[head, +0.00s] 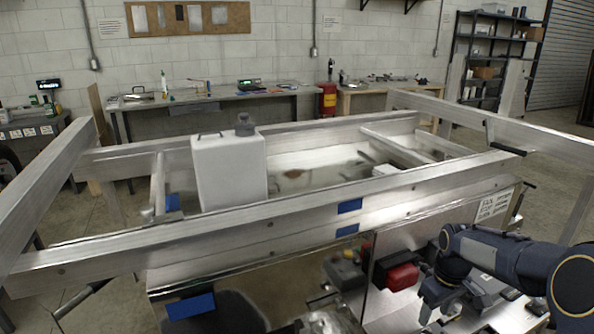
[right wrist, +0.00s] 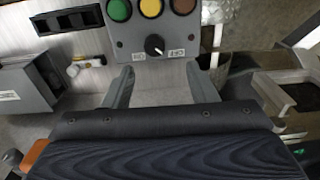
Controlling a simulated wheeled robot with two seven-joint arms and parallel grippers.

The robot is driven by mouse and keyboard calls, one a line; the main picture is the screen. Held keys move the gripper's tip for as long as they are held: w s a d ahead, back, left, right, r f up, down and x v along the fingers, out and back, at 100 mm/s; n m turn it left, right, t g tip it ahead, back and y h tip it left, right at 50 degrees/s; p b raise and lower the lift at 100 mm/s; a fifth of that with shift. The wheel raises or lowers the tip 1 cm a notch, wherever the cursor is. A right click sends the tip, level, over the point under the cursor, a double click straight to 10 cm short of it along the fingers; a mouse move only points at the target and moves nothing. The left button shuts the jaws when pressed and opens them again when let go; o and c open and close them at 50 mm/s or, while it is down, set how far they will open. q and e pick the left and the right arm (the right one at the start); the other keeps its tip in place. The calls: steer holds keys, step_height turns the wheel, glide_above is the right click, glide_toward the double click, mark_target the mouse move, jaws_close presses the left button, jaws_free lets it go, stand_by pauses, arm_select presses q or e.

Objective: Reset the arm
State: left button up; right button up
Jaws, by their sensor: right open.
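My right arm (head: 510,258) comes in from the lower right in the head view, bent down in front of the aluminium trailer frame (head: 290,210). In the right wrist view my right gripper (right wrist: 162,88) has its two grey fingers spread apart with nothing between them. The fingers point toward a grey control box (right wrist: 155,38) with green, yellow and brown buttons and a black knob. I cannot tell whether they touch it. My left arm and gripper are not in view.
A white canister (head: 228,172) stands inside the trailer frame. A red box (head: 402,276) and other equipment lie below the front rail, close to my right arm. Workbenches (head: 215,95) and a shelf (head: 490,60) stand at the back. Open concrete floor shows at the right.

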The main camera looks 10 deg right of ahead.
steer(key=s+a+r+m+t+y, duration=0.2)
steer(key=s+a+r+t, duration=0.1)
steer(key=s+a+r, duration=0.7)
steer(key=s+a+m+t+y+p, duration=0.1)
steer(key=s+a+m+t, duration=0.1)
steer(key=s+a, duration=0.6)
steer(key=s, duration=0.5)
steer(key=shift+f+m+y+p, duration=0.15)
steer(key=shift+m+y+p, duration=0.15)
steer(key=shift+m+p, duration=0.1)
steer(key=shift+w, duration=0.1)
